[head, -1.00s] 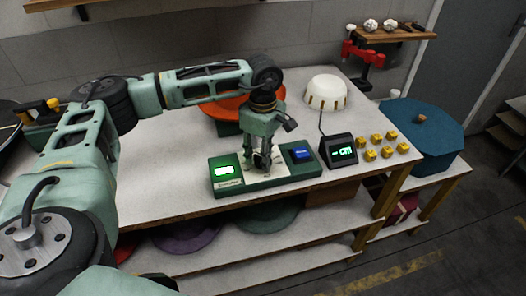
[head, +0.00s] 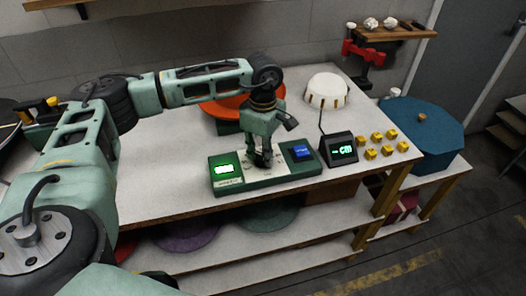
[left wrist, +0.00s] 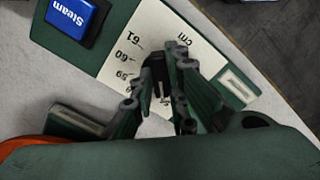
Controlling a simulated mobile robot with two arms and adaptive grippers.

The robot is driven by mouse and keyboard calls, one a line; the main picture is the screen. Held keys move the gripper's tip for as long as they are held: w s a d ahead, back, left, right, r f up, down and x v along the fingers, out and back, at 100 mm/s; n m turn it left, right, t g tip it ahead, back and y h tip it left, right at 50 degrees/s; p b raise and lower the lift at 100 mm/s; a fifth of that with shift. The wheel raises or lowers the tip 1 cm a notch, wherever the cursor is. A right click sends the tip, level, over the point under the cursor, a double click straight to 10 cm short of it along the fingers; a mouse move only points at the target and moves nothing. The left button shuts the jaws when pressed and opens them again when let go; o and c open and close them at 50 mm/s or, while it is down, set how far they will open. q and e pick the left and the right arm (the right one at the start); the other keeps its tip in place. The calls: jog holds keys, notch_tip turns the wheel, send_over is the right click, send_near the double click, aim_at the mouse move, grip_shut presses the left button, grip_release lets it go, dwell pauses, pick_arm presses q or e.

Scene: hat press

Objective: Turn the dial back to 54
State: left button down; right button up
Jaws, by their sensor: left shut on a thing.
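The dial (left wrist: 154,72) is a dark knob on a green control panel (head: 287,175). It is mostly hidden between the fingers of my left gripper (head: 263,160). In the left wrist view the left gripper (left wrist: 166,85) is shut on the dial from above. A cream scale plate (left wrist: 135,45) around it shows 61, 60 and 59 and the letters cm. The lower numbers and the dial's exact setting are hidden by the fingers. My right gripper is in neither view.
Yellow blocks (head: 372,153), a white dome (head: 327,90) and an orange hat form (head: 228,108) stand nearby.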

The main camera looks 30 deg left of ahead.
pick_arm(q)
jog(key=n+b, duration=0.1)
jog(key=n, duration=0.2)
jog(key=shift+f, duration=0.1)
jog(key=n, duration=0.2)
jog(key=shift+n+b, duration=0.4)
jog(key=n, duration=0.3)
jog(key=shift+b, duration=0.35)
jog(key=shift+n, duration=1.7)
jog(key=shift+w+r, duration=0.1)
jog(key=shift+r, duration=0.1)
jog(key=c, duration=1.7)
grip_release()
jog(key=shift+f, duration=0.1)
